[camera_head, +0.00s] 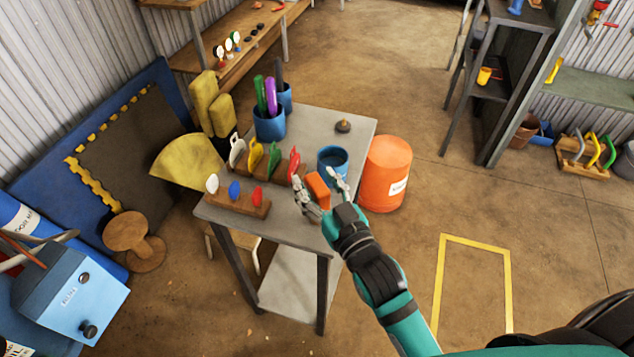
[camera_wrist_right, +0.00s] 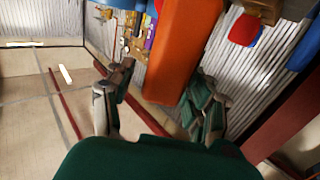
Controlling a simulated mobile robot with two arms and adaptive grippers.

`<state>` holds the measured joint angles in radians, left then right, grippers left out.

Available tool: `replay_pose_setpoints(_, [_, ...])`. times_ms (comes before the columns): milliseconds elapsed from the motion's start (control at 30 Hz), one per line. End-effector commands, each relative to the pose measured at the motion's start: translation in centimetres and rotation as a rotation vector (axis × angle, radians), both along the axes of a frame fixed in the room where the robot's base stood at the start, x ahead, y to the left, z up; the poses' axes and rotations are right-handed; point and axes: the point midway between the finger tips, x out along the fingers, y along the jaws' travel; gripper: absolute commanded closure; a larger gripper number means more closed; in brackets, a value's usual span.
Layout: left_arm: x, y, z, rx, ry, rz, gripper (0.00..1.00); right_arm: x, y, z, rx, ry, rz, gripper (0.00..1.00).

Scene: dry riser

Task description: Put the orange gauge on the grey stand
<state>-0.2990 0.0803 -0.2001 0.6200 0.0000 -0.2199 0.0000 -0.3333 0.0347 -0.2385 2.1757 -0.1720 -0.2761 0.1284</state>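An orange block-shaped piece (camera_head: 318,190) is on the near right of the grey table; I cannot tell whether it is the orange gauge. My right gripper (camera_head: 322,187) is around it, with spread fingers on either side. In the right wrist view the orange piece (camera_wrist_right: 185,45) lies between the open fingers (camera_wrist_right: 160,100), with a gap at the left finger. Small white-faced dials (camera_head: 228,45) stand on the far wooden bench, beside low dark bases (camera_head: 249,39); their colours are too small to tell. A dark round base (camera_head: 343,126) with a brassy tip is on the table. My left gripper is out of view.
The grey table (camera_head: 310,118) also holds a blue mug (camera_head: 333,158), blue pen cups (camera_head: 269,124) and wooden racks (camera_head: 240,202) with coloured pieces. An orange bucket (camera_head: 386,172) stands close to its right side. Open floor lies further right.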

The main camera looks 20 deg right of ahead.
Motion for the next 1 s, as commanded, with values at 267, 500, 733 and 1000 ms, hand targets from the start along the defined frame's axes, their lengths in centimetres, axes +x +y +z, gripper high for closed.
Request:
replay_pose_setpoints(267, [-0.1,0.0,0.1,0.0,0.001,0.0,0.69,0.0,0.0,0.4,0.0,-0.001,0.0,0.46])
replay_pose_setpoints(500, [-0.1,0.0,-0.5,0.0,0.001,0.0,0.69,-3.6,-0.7,0.0,-0.001,0.005,0.0,0.46])
replay_pose_setpoints(733, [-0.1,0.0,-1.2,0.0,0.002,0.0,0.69,-8.4,-1.6,0.0,-0.001,0.005,-0.001,0.46])
replay_pose_setpoints(1000, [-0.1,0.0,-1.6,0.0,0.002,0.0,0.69,-11.4,-2.2,0.2,0.0,0.001,0.0,0.46])
